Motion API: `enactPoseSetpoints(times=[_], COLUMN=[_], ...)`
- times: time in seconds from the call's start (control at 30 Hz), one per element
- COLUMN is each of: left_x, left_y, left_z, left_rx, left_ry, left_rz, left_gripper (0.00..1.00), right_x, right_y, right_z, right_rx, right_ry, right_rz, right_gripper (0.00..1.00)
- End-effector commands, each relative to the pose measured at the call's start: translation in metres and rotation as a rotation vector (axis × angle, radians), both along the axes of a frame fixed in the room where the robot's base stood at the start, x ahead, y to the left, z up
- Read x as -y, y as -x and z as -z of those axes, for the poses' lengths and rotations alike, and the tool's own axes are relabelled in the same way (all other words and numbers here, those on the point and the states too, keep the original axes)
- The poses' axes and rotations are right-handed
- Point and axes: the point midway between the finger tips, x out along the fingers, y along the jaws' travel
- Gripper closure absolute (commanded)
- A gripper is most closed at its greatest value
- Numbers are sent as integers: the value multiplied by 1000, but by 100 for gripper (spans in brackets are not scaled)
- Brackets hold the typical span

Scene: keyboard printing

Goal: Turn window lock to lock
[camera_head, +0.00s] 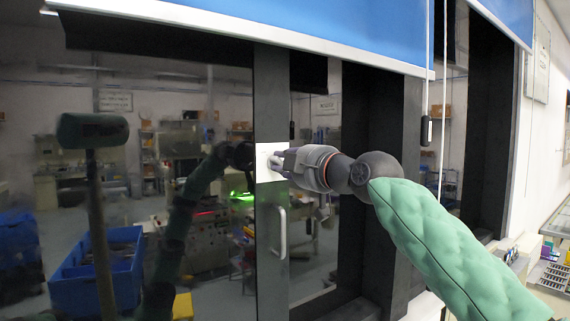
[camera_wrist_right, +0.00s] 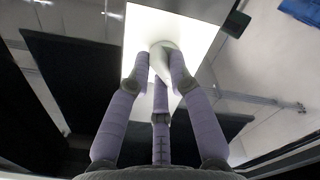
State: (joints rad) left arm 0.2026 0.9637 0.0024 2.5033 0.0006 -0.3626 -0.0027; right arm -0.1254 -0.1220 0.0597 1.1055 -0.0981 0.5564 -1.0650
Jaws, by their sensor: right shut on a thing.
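The window lock (camera_wrist_right: 160,62) is a pale rounded knob on a white plate (camera_head: 267,152), fixed to the dark window frame. My right gripper (camera_head: 277,162) reaches it from the right in the head view. In the right wrist view my right gripper (camera_wrist_right: 162,85) has its purple-grey fingers closed around the knob. The fingers hide part of the knob, and I cannot tell its exact turn angle. My left gripper cannot be made out.
A silver handle (camera_head: 282,232) stands on the same dark frame below the plate. A blue blind (camera_head: 330,28) hangs above, with a pull cord (camera_head: 444,80) to the right. Dark glass (camera_head: 200,110) left of the frame shows reflections. A white counter (camera_head: 545,290) is at the right.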

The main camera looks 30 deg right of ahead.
Motion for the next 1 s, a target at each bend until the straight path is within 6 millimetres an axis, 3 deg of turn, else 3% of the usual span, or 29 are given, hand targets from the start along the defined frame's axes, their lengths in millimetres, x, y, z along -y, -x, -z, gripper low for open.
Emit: enactPoseSetpoints(times=[0.03, 0.1, 0.57, 1.0], left_x=[0, 0, 0, 0], left_y=[0, 0, 0, 0], left_z=[0, 0, 0, 0], left_rx=[0, 0, 0, 0], left_ry=[0, 0, 0, 0], left_rz=[0, 0, 0, 0], left_gripper=[60, 60, 60, 60], right_x=[0, 0, 1, 7], right_y=[-1, -1, 8, 83], right_z=[1, 1, 0, 0], right_rx=[-3, -3, 1, 1], right_ry=[2, 1, 0, 1], right_rz=[-1, 0, 1, 0], right_gripper=[73, 55, 55, 55])
